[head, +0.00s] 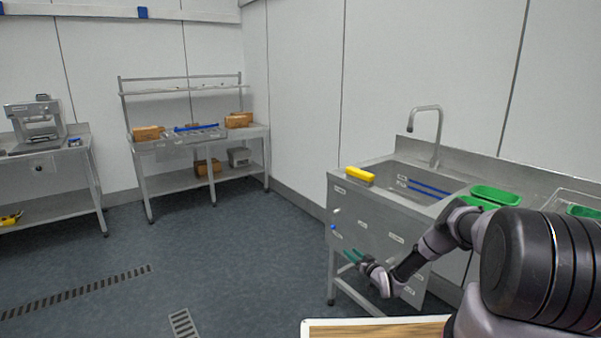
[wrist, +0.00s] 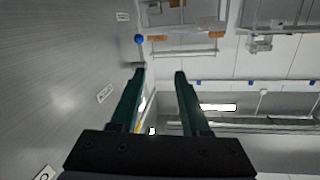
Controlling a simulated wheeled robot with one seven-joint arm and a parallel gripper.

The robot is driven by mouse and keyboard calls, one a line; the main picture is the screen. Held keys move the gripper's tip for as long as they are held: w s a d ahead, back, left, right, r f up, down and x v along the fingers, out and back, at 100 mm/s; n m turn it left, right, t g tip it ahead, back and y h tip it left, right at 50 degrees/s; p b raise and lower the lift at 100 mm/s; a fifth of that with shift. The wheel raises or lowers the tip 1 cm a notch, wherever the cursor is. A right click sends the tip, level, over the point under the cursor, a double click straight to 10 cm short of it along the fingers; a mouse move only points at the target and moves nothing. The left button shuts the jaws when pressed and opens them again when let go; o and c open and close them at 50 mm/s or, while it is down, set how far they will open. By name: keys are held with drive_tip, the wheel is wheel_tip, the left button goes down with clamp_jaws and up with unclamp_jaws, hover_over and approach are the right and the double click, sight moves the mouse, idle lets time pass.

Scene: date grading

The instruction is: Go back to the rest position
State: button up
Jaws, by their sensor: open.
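My gripper (head: 352,257) is at the end of my bent arm, in front of the sink unit's steel front panel in the head view. In the wrist view its two green fingers (wrist: 159,74) stand apart with nothing between them. The wrist view looks out past the fingers, with the panel along its left side and the room appearing upside down.
The sink unit (head: 373,216) stands at the right with a yellow block (head: 360,174) and green trays (head: 495,194) on top. A board edge (head: 310,328) shows at the bottom. A steel shelf table (head: 160,183) stands at the back. Open floor (head: 220,240) lies left.

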drive_tip(key=w+d+r+n+g+h, duration=0.15)
drive_tip(key=w+r, duration=0.35)
drive_tip(key=r, duration=0.8)
drive_tip(key=w+r+m+g, duration=0.15)
drive_tip(key=w+r, duration=0.25)
drive_tip(key=r, duration=0.8)
drive_tip(key=s+d+r+g+h, duration=0.15)
drive_tip(key=s+r, duration=0.25)
drive_tip(key=r, duration=0.8)
drive_tip(key=s+d+r+g+h, duration=0.15)
drive_tip(key=s+r, duration=0.25)
drive_tip(key=r, duration=0.8)
drive_tip(key=s+d+r+m+h, duration=0.1)
drive_tip(key=s+r+m, duration=0.1)
drive_tip(key=s+r, duration=0.75)
drive_tip(key=s+r+m+h, duration=0.2)
drive_tip(key=s+r, duration=0.5)
drive_tip(key=s, duration=0.6)
drive_tip(key=s+a+m+g+y, duration=0.2)
drive_tip(key=s+m, duration=0.1)
drive_tip(key=s, duration=2.3)
drive_tip(key=shift+s+a+r, duration=0.35)
drive_tip(key=shift+r, duration=0.05)
